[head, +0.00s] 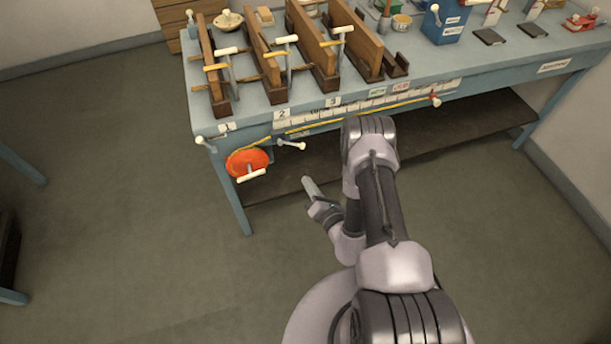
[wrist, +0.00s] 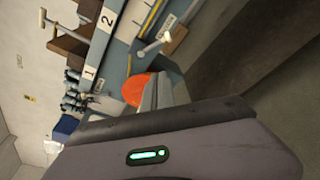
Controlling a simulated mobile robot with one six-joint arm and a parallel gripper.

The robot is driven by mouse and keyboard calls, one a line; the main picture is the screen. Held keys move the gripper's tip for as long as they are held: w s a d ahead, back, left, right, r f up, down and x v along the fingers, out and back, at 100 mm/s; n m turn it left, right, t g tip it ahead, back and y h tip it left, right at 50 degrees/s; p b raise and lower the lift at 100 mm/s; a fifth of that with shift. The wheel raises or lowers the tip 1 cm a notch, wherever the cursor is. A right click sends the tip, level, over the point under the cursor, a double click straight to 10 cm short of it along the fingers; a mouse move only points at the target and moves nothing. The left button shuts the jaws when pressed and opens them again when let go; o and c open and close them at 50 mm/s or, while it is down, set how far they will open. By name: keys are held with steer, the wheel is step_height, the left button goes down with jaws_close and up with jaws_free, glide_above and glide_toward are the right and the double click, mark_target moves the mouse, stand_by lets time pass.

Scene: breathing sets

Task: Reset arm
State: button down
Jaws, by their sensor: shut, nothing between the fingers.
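My gripper (head: 309,187) hangs in front of the blue workbench (head: 232,122), below its top and over the dark lower shelf, in the head view. Its pale fingers are together and hold nothing. My arm reaches forward from the lower right and bends back down to the left at the wrist. In the wrist view, the dark gripper body fills the lower part, and the closed fingers (wrist: 153,94) partly cover an orange disc (wrist: 133,90).
Several upright wooden boards in clamps (head: 262,58) stand on the bench. The orange disc (head: 246,163) hangs at its front left, left of my gripper. A blue bin (head: 447,22) stands at the back right. The floor (head: 120,200) at left is clear.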

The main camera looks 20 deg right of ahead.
steer(key=w+a+r+n+g+y, duration=0.15)
steer(key=a+r+n+y, duration=0.3)
steer(key=r, duration=0.45)
steer(key=w+a+r+n+y, duration=0.35)
steer(key=a+r+y, duration=0.2)
steer(key=r, duration=0.25)
steer(key=s+a+r+n+g+y, duration=0.2)
steer(key=s+a+r+n+g, duration=0.25)
steer(key=r+n, duration=0.2)
steer(key=s+a+r+n+g+y, duration=0.3)
steer(key=s+a+r+n+g, duration=0.15)
steer(key=r+n, duration=0.2)
steer(key=s+r+n+g+h, duration=0.35)
steer(key=s+n, duration=0.25)
steer(key=s, duration=0.2)
steer(key=s+r+n+g+h, duration=0.25)
steer(key=s+n+h, duration=0.3)
steer(key=s, duration=0.35)
steer(key=s+d+r+n+t+h, duration=0.1)
steer(key=d+r+n+t+h, duration=0.1)
steer(key=d, duration=0.3)
steer(key=s+d+r+n+t+h, duration=0.1)
steer(key=d+n+t+h, duration=0.3)
steer(key=d, duration=0.2)
steer(key=shift+r+b, duration=0.35)
steer(key=shift+r, duration=0.05)
